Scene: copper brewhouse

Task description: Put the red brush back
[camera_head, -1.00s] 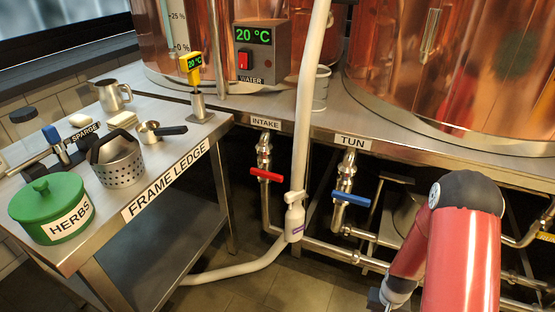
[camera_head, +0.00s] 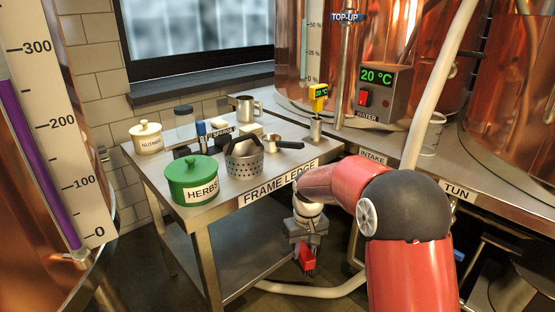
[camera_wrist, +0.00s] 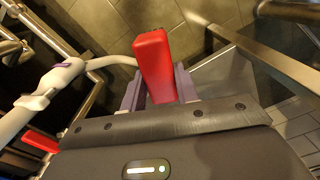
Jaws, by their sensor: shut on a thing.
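The red brush (camera_head: 307,259) is in my gripper (camera_head: 304,246), low in front of the table marked FRAME LEDGE (camera_head: 222,206). In the wrist view the red brush (camera_wrist: 154,62) sticks out between the two fingers of my gripper (camera_wrist: 158,90), which are shut on it. Only its red body shows clearly; any bristles are hidden or too small to tell. The brush is below the level of the tabletop and apart from the table.
On the table stand a green HERBS pot (camera_head: 193,180), a perforated basket (camera_head: 245,165), a NUTMEG jar (camera_head: 146,138), a small pan (camera_head: 273,141) and a metal mug (camera_head: 245,107). A pale hose (camera_head: 438,85) runs down at right. A lower shelf (camera_head: 215,250) looks bare.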

